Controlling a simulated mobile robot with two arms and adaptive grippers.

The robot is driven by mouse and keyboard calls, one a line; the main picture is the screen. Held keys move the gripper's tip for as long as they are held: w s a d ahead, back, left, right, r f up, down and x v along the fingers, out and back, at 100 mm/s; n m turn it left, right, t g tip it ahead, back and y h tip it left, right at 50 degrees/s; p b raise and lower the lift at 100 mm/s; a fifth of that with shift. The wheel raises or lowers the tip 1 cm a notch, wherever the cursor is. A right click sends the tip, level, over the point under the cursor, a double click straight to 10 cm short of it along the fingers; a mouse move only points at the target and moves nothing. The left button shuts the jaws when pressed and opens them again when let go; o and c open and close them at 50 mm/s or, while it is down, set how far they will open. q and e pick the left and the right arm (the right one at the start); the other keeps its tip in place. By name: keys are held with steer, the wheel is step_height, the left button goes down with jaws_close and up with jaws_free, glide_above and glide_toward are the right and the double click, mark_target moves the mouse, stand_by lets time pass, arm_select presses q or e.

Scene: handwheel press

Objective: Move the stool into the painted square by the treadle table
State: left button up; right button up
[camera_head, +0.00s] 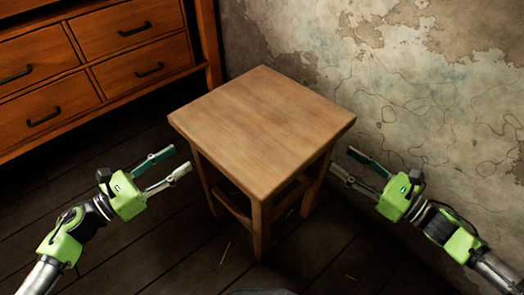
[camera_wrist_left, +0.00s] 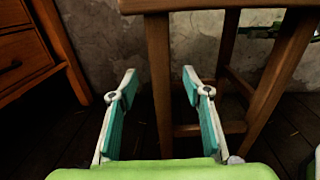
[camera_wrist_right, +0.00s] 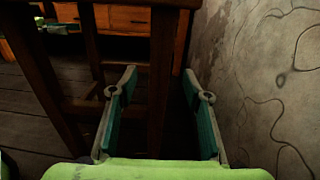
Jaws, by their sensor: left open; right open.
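The wooden stool (camera_head: 262,125) stands upright on the floor in the middle of the head view, with a square top and legs joined by rails. My left gripper (camera_head: 181,159) is open and empty at the stool's left side. In the left wrist view a stool leg (camera_wrist_left: 159,60) shows between its fingertips. My right gripper (camera_head: 341,159) is open and empty at the right side. In the right wrist view another leg (camera_wrist_right: 161,70) shows between its fingertips. I cannot tell whether either leg is within the fingers or just beyond. I see no painted square or treadle table.
A wooden drawer cabinet (camera_head: 100,60) stands at the back left. A stained plaster wall (camera_head: 430,95) runs close behind and to the right of the stool. The dark plank floor (camera_head: 180,255) is clear in front and at the left.

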mark_target(194, 149)
arm_select(q)
steer(key=shift+x, duration=3.8)
arm_select(e)
steer(key=shift+x, duration=3.8)
arm_select(q)
steer(key=shift+f, duration=0.1)
steer(key=shift+c, duration=0.3)
arm_select(e)
steer(key=shift+f, duration=0.1)
steer(key=shift+c, duration=0.3)
arm_select(q)
jaws_close()
arm_select(e)
jaws_close()
arm_select(q)
steer(key=shift+w+r, duration=0.1)
steer(key=shift+r, duration=0.2)
arm_select(e)
steer(key=shift+r, duration=0.35)
